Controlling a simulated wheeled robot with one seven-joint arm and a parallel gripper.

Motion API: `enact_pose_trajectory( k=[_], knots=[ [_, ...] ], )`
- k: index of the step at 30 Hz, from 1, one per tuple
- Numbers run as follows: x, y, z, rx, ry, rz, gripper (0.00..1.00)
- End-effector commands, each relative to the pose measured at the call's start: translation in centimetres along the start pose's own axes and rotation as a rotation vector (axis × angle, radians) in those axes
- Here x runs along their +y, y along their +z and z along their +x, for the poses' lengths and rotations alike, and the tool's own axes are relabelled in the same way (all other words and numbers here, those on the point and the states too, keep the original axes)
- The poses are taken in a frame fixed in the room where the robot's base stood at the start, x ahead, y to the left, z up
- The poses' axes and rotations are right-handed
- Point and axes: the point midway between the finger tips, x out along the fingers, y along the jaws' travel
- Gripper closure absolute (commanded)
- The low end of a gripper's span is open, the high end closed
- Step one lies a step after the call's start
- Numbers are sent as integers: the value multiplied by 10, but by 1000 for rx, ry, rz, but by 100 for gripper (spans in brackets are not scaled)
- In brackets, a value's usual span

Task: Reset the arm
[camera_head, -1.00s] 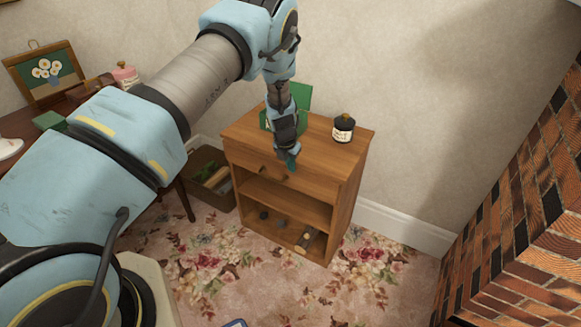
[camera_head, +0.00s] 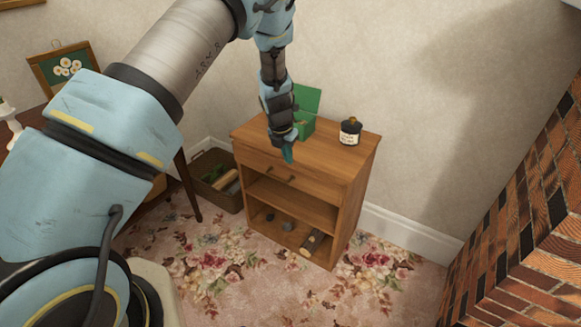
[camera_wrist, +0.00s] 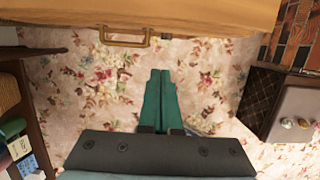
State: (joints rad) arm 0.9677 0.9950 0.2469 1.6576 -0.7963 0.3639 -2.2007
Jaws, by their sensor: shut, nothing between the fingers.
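My gripper (camera_head: 288,157) hangs in front of the wooden cabinet (camera_head: 352,195), near the height of its top front edge. It also shows in the wrist view (camera_wrist: 161,75), where its two green fingers lie together, shut and empty. The fingers point down over the flowered carpet (camera_wrist: 200,65). My arm reaches in from the left in the head view.
A green open box (camera_head: 305,110) and a dark jar with a pale label (camera_head: 350,132) stand on the cabinet top. The drawer handle (camera_wrist: 124,40) is close in the wrist view. A basket (camera_head: 215,178) sits left, and a brick fireplace (camera_head: 530,230) stands right.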

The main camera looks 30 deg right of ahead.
Motion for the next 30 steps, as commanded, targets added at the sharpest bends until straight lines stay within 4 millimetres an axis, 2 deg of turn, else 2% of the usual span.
enact_pose_trajectory(
  k=[3, 11, 14, 16, 20, 24, 30],
  knots=[
    [-1, 0, -10, -1, 0, 1, 100],
    [3, -2, -18, 1, 0, 11, 100],
    [19, -11, -36, 4, 2, 82, 100],
    [38, -26, -59, 10, 3, 183, 100],
    [76, -69, -115, 26, 1, 471, 100],
    [105, -127, -175, 47, -2, 824, 100],
    [121, -218, -251, 92, -13, 1349, 100]
  ],
)
